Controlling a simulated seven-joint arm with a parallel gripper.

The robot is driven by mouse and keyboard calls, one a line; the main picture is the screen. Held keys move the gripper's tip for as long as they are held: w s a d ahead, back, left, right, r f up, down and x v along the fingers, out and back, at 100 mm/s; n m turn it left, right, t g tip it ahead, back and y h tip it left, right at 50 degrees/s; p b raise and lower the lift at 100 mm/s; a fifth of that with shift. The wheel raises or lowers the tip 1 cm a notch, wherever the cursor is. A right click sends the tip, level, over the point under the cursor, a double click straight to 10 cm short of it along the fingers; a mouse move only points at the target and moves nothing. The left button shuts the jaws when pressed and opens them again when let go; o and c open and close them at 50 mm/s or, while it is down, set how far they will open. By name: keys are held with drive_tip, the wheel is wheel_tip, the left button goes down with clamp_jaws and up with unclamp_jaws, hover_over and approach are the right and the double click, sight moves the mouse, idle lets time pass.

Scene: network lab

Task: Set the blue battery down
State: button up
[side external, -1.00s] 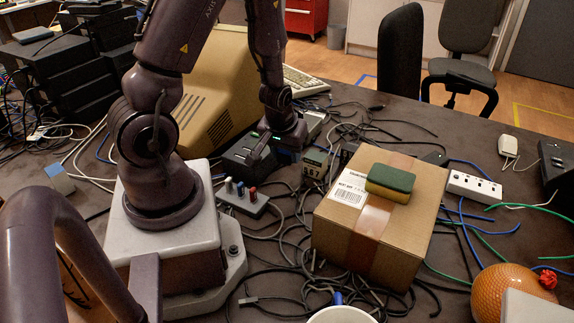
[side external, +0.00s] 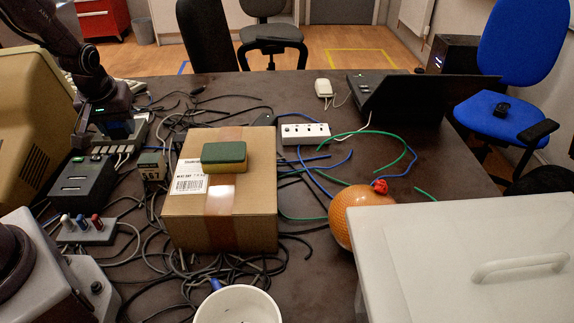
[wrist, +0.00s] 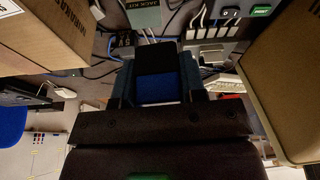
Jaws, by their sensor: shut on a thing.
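The blue battery (wrist: 158,92), blue with a black end, is between the two fingers of my gripper (wrist: 160,84) in the wrist view. My gripper is shut on it. In the side external view my gripper (side external: 115,122) is at the left, pointing down, and the battery (side external: 118,131) shows as a dark blue patch under it. The battery is in front of or over a grey strip with white plugs (side external: 124,147). I cannot tell whether its lower end touches anything.
A cardboard box (side external: 245,215) bearing a green-and-yellow sponge (side external: 224,157) stands to the right. Loose cables surround these. Bare tabletop (side external: 440,165) lies further right.

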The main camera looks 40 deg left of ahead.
drive_tip(key=w+d+r, duration=0.1)
drive_tip(key=w+d, duration=0.1)
drive_tip(key=w, duration=1.2)
drive_tip(key=n, duration=0.3)
hover_over(297, 162)
drive_tip(key=f, duration=0.2)
drive_tip(key=shift+n+g+y, duration=0.3)
drive_tip(key=shift+g, duration=0.1)
drive_tip(key=f, duration=0.9)
drive_tip(key=shift+s+d+f, duration=0.15)
drive_tip(key=shift+s+d, duration=0.1)
drive_tip(key=shift+d, duration=0.15)
drive_tip(key=shift+f, duration=2.6)
drive_tip(key=o, duration=1)
drive_tip(key=shift+c, duration=0.2)
drive_tip(key=shift+r, duration=0.1)
